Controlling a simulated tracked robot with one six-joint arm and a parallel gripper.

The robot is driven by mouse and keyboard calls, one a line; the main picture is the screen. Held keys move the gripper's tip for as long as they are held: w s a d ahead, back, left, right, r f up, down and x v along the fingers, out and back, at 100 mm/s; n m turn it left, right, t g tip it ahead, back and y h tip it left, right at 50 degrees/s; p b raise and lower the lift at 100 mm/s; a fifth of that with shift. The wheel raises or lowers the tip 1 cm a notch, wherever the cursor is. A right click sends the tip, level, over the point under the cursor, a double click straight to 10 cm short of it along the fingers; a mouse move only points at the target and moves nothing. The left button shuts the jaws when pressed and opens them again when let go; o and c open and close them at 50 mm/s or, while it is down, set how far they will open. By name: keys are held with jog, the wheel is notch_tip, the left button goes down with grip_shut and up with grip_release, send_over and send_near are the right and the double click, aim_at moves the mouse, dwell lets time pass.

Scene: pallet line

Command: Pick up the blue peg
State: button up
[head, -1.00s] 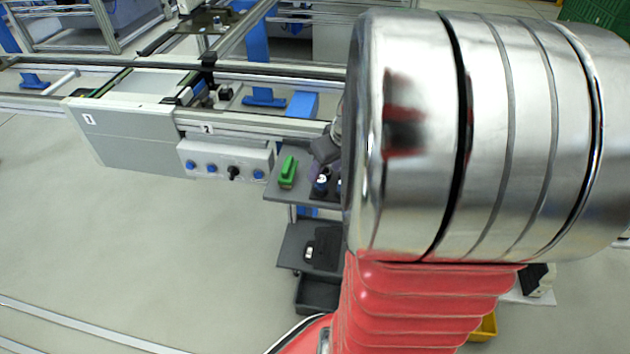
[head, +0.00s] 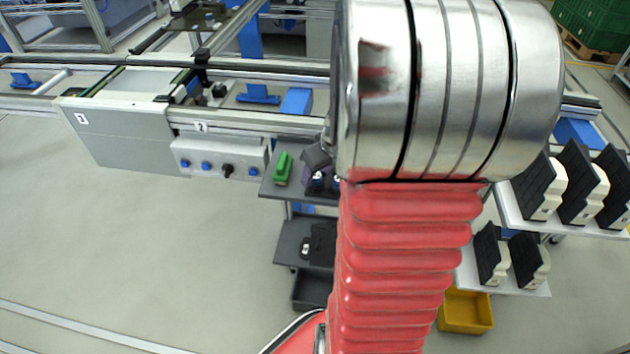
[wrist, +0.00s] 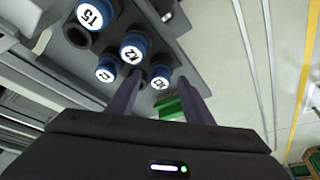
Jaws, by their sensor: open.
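Several blue pegs with white numbered tops stand in a dark holder (wrist: 70,58) in the wrist view. One blue peg (wrist: 160,76) shows between the purple fingers of my gripper (wrist: 157,88). Another blue peg (wrist: 132,46) is just beyond the left fingertip, and others stand further left. The fingers are apart, with nothing seen clamped between them. I cannot tell how far they are above the pegs. In the head view two blue pegs (head: 317,181) show small on the cart's top shelf, and my arm hides much of the gripper.
A green block (head: 282,168) lies on the grey cart shelf (head: 268,188) left of the pegs. A conveyor with a button box (head: 220,158) runs behind. Racks with black-and-white parts (head: 540,190) and a yellow bin (head: 466,312) stand right. The floor at left is clear.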

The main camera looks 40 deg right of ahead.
aim_at(318, 177)
jog(key=c, duration=1.1)
jog(key=shift+r, duration=0.15)
jog(key=shift+c, duration=0.2)
notch_tip(318, 177, up, 10)
dwell(0.6)
